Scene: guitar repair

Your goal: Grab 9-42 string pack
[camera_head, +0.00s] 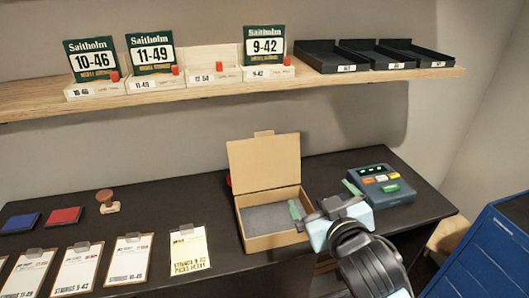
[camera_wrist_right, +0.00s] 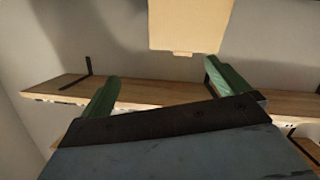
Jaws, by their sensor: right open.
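The 9-42 string pack (camera_head: 264,43) is a dark green and white Saitholm pack. It stands upright in a pale wooden holder (camera_head: 256,73) labelled 9-42 on the wall shelf. My right gripper (camera_head: 322,200) is open with nothing between its green-tipped fingers. It is over the table, beside the open cardboard box, well below and to the right of the pack. In the right wrist view its two fingers (camera_wrist_right: 165,84) are spread apart, and the pack cannot be made out there. My left gripper is not in view.
The shelf (camera_head: 230,95) also holds 10-46 (camera_head: 91,58) and 11-49 (camera_head: 151,52) packs, an empty-looking holder and black trays (camera_head: 385,55). The table bears the open box (camera_head: 264,165), a button device (camera_head: 380,187), clipboards and stamp pads. A blue cabinet (camera_head: 490,260) stands at right.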

